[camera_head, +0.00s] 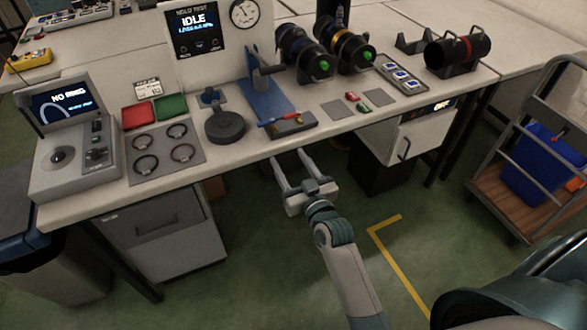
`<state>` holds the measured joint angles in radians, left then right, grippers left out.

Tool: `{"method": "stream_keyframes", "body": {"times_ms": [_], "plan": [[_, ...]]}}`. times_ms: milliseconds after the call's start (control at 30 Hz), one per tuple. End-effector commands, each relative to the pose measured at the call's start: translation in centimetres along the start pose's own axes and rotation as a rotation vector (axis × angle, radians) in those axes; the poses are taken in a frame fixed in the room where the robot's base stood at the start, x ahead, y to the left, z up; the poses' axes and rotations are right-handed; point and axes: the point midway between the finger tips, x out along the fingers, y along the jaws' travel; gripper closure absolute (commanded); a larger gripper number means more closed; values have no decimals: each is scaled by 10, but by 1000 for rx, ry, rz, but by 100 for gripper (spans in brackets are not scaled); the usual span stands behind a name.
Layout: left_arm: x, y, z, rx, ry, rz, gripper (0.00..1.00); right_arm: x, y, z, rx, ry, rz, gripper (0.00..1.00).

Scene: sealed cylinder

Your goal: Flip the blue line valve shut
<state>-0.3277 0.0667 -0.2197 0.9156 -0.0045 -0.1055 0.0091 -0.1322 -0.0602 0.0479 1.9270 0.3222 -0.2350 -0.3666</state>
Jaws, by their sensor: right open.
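A small dark valve block (293,125) sits at the front edge of the bench, with a blue lever (267,123) at its left and a red lever (305,115) toward its right. The blue lever sticks out sideways to the left; how far it is turned is too small to tell. My right gripper (289,158) is open and empty. In the picture it shows just below the block, in front of the bench edge, apart from both levers. My left gripper is not in view.
A blue lever press (262,88) stands behind the block, below a panel screen reading IDLE (194,32). A dark round base (225,126) is to the left. Two black cylinders (350,50) lie behind right. Floor before the bench is clear; a cart (540,150) stands right.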

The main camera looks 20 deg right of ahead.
Motion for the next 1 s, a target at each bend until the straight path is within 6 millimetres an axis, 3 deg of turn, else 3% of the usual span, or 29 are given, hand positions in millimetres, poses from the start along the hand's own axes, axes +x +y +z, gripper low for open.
{"method": "stream_keyframes", "body": {"times_ms": [233,833,1000], "plan": [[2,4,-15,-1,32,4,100,-19,0,0,-1,0,0,46],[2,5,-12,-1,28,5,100,-20,0,1,-1,-2,0,46],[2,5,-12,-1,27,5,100,-21,-4,21,2,-36,-7,46]]}}
